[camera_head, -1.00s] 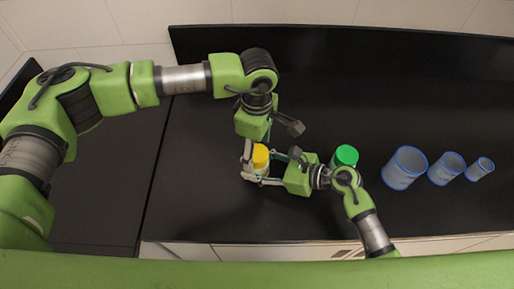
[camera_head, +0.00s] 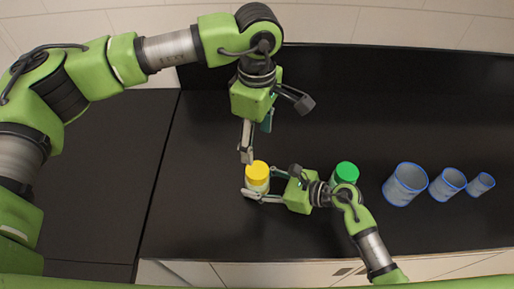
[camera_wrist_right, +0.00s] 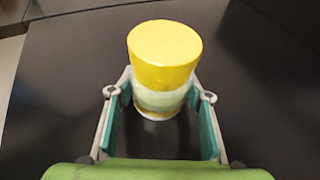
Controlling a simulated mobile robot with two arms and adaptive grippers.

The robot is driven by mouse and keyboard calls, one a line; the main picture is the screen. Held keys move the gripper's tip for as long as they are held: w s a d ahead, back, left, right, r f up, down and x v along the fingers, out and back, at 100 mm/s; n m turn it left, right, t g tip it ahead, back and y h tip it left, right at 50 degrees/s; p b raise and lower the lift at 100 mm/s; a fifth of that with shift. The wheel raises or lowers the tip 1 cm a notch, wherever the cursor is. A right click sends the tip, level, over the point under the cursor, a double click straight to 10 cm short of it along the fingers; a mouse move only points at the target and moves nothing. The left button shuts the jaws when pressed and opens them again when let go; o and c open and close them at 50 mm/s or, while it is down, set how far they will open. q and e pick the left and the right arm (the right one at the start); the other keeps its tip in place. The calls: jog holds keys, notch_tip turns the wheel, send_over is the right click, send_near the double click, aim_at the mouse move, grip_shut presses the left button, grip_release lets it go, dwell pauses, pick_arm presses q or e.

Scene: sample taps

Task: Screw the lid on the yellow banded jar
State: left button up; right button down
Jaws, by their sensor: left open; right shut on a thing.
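The yellow banded jar (camera_head: 257,184) stands upright on the black counter, with a yellow lid (camera_head: 258,169) on its top. In the right wrist view the pale jar body (camera_wrist_right: 160,101) is between the fingers, and the yellow lid (camera_wrist_right: 165,43) sits level over it. I cannot make out a seam between lid and yellow band. My right gripper (camera_head: 262,189) is shut on the jar body from the right; it also shows in the right wrist view (camera_wrist_right: 160,94). My left gripper (camera_head: 276,130) is open and empty above and behind the lid, its fingers spread wide.
A green-lidded jar (camera_head: 345,173) stands to the right, close to my right arm. Several grey, blue-rimmed beakers (camera_head: 406,185) stand in a row farther right. A dark back panel (camera_head: 400,75) closes the counter's rear. The counter left of the jar is clear.

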dwell(0.3)
jog(key=c, duration=1)
grip_release()
jog(key=v, duration=1.2)
jog(key=shift+r, duration=0.1)
jog(key=shift+s, duration=0.1)
